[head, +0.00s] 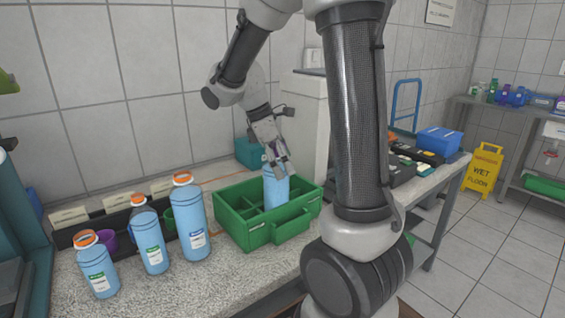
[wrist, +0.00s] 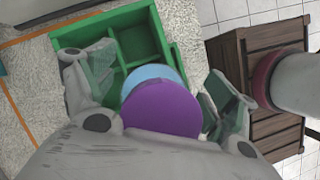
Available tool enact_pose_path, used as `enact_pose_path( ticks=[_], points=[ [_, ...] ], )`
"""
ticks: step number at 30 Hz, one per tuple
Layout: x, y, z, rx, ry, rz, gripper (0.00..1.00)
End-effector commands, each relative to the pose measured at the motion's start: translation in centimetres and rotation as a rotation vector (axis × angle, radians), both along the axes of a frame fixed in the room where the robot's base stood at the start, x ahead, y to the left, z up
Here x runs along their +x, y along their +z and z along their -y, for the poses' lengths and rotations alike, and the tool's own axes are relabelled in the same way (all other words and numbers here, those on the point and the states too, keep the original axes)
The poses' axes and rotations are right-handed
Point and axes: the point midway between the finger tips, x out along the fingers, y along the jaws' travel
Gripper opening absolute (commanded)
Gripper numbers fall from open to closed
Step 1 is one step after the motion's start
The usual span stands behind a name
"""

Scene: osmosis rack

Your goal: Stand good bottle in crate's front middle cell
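The green crate (head: 232,222) stands on the counter and is divided into cells. A light blue bottle (head: 275,192) is upright in the middle part of the crate. Its lower end is hidden by the crate walls, so I cannot tell exactly which cell or whether it touches the floor. In the wrist view the bottle (wrist: 152,76) shows a purple round top (wrist: 163,108). My gripper (head: 275,165) is at the bottle's upper part. In the wrist view its fingers (wrist: 160,95) are spread to either side, with narrow gaps beside the bottle.
Three blue bottles with orange caps, a left one (head: 97,265), a middle one (head: 149,236) and a taller one (head: 191,220), stand left of the crate. A purple cup (head: 107,239) is behind them. A yellow wet-floor sign (head: 484,170) stands at right.

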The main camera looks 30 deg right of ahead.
Motion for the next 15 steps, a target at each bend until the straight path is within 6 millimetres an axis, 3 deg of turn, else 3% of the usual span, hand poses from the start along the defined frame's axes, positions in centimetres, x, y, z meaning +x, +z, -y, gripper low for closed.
enact_pose_path(
  ticks=[10,15],
  points=[
    [0.0,0.4,0.0,0.0,-0.001,0.002,0.88],
    [0.6,2.6,-0.9,0.001,0.001,0.005,0.88]
  ],
)
